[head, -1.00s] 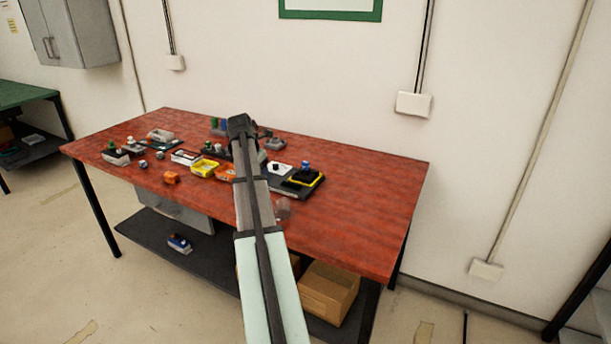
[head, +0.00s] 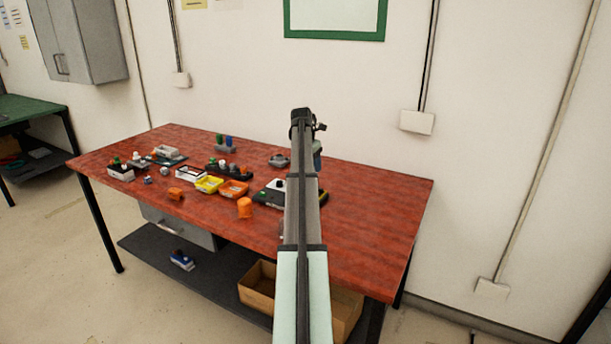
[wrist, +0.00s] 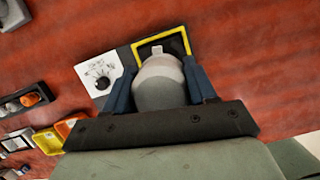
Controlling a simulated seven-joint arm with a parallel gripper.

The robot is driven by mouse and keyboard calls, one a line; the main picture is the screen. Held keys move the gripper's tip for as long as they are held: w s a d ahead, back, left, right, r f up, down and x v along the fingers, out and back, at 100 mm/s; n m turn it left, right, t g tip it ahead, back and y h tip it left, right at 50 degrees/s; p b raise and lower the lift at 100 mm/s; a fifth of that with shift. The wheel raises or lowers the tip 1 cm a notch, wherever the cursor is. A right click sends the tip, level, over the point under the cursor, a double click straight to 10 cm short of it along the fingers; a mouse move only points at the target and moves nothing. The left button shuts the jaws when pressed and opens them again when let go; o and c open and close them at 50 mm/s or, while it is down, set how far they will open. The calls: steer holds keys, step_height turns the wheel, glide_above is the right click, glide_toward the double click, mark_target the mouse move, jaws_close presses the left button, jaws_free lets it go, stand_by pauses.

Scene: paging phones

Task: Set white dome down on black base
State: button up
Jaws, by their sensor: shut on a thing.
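My gripper (wrist: 162,72) is shut on the white dome (wrist: 160,92), with a blue finger on each side of it. The dome looks pale grey-white and rounded in the wrist view. The black base (wrist: 176,44) with a yellow rim lies just beyond the dome in that view, and the dome covers its near part. A small pale piece (wrist: 157,50) shows over the base; I cannot tell whether it belongs to the base or the dome. The gap between dome and base cannot be judged.
A white card with a black knob (wrist: 101,82) lies left of the base. Yellow (head: 208,185) and orange (head: 234,189) trays and an orange object (head: 245,208) are left of my arm on the red table (head: 380,215). The table's right side is clear.

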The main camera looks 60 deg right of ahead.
steer(key=shift+w+n, duration=0.1)
steer(key=shift+n, duration=0.4)
steer(key=shift+f, duration=0.1)
steer(key=shift+f, duration=1.15)
steer(key=shift+f, duration=2.6)
stand_by(2.7)
steer(key=shift+r, duration=0.15)
stand_by(0.4)
steer(key=o, duration=1.1)
